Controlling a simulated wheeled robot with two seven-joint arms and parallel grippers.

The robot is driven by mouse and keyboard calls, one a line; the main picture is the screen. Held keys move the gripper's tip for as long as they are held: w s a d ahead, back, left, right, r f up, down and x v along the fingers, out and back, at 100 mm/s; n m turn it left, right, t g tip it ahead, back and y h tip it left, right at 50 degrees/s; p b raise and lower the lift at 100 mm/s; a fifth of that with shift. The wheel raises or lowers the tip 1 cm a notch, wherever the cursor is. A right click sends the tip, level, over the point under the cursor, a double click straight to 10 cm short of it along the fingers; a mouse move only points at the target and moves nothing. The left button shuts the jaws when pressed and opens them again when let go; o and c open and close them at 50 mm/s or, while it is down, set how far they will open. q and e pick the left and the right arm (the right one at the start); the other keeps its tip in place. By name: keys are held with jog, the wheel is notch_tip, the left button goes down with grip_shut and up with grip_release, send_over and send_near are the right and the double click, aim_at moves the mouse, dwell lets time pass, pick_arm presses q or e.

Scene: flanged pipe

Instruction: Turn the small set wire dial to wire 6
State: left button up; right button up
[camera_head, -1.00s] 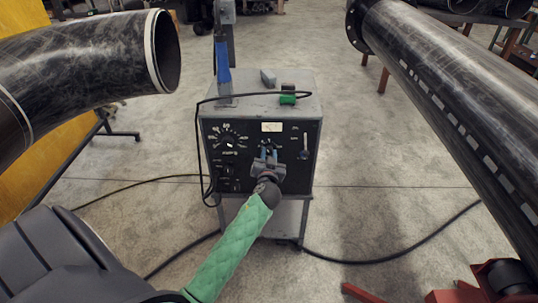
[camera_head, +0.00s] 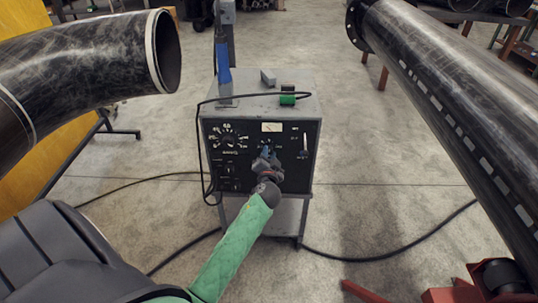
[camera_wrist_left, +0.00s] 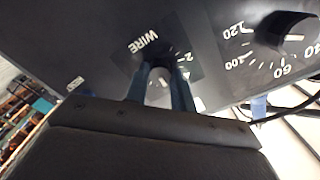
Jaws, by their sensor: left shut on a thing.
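The grey welding machine (camera_head: 228,172) has a black front panel. The small wire dial (camera_wrist_left: 160,76) sits on this panel under the word WIRE in the left wrist view, with a 2 printed beside it. My left gripper (camera_head: 266,151) reaches the panel's middle, and its blue fingers (camera_wrist_left: 161,90) are shut on the small dial from both sides. The fingers hide much of the dial and most of its numbers, so I cannot tell which number it points to. My right gripper is not in view.
A larger dial (camera_head: 229,140) with numbers up to 120 is left of the small one. A lever switch (camera_head: 305,146) is to the right. A black cable (camera_head: 200,125) hangs at the machine's left side. Large pipes (camera_head: 450,100) flank the machine.

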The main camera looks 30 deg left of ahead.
pick_arm(q)
jog(key=o, duration=1)
jog(key=shift+s+d+f, duration=0.1)
jog(key=shift+s+d, duration=0.2)
jog(key=shift+s, duration=0.05)
jog(key=b+v, duration=0.1)
jog(key=v, duration=0.6)
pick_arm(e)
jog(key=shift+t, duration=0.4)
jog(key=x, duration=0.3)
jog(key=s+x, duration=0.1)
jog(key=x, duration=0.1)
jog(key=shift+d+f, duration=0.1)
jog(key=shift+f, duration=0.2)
pick_arm(q)
jog(key=shift+a, duration=0.1)
